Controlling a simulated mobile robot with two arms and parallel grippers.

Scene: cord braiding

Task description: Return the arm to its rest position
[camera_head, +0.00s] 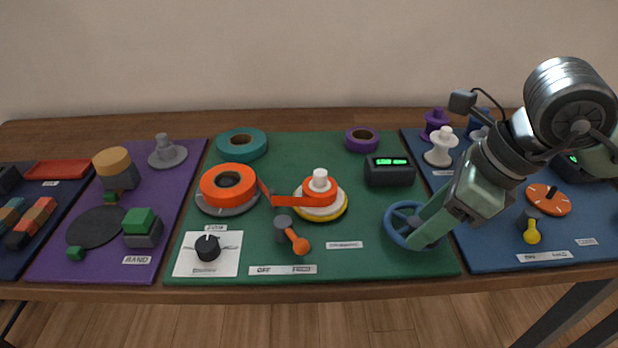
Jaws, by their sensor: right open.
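My right gripper (422,230) comes in from the right and points down-left over the front right corner of the green mat (300,160). Its fingers overlap a blue handwheel (391,222) and hide part of it; I cannot tell whether they touch it. The gripper is open, and nothing shows held in it. An orange tape roll (228,180) sits on a grey holder on the mat. An orange strip (284,200) runs from it to a white-topped spool (320,180) on a yellow-rimmed disc. My left gripper is not in view.
A black device with a green display (389,171), a black knob (208,248) and an orange-tipped lever (298,245) stand on the green mat. A purple mat (190,200) lies left. A blue mat (480,250) lies right, partly behind my arm, with spools and a yellow lever.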

